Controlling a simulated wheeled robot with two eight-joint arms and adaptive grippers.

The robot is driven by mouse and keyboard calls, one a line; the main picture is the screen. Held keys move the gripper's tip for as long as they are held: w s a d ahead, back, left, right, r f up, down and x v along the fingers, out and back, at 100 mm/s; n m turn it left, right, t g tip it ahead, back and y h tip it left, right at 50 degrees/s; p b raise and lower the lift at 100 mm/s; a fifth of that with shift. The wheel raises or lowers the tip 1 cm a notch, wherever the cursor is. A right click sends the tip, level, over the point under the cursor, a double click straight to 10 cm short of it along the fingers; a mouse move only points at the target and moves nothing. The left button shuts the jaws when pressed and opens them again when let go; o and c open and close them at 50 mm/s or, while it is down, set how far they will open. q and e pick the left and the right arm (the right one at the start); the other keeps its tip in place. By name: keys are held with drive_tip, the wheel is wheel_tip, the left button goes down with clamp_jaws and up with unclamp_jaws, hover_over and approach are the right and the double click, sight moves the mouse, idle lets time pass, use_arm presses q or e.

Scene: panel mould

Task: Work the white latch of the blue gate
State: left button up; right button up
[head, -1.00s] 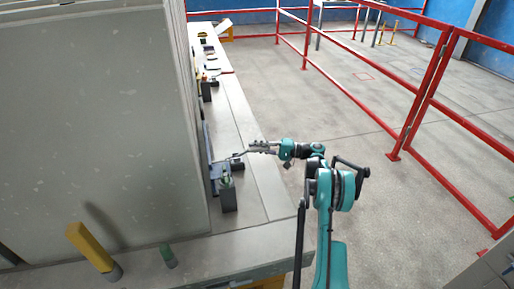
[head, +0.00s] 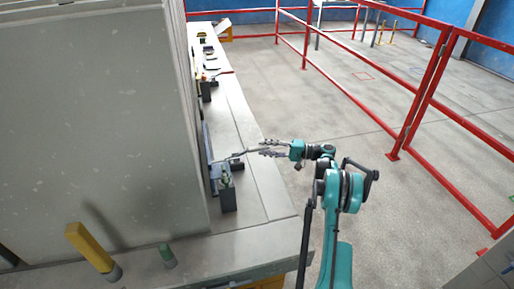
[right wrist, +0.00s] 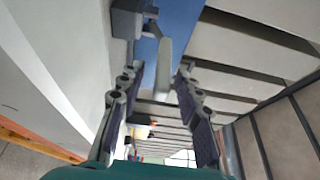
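The white latch (right wrist: 163,66) shows in the right wrist view as a pale bar in front of the blue gate (right wrist: 186,27). In the head view the latch is a thin pale rod (head: 234,156) pointing right from the narrow edge of the gate (head: 207,143). My right gripper (head: 262,148) is open at the rod's right end. In the right wrist view its fingers (right wrist: 159,75) stand apart on both sides of the bar's near end, with gaps visible. No grip on the latch shows. My left gripper is not in view.
A large grey panel (head: 95,110) fills the left and hides the gate's face. A dark block (head: 227,193) stands close below the latch on the grey bench (head: 262,185). Red railings (head: 428,95) bound the open floor.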

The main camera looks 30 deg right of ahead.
drive_tip(key=v, duration=0.7)
drive_tip(key=shift+s+d, duration=0.15)
drive_tip(key=shift+d, duration=0.05)
drive_tip(key=shift+d, duration=0.1)
idle(0.3)
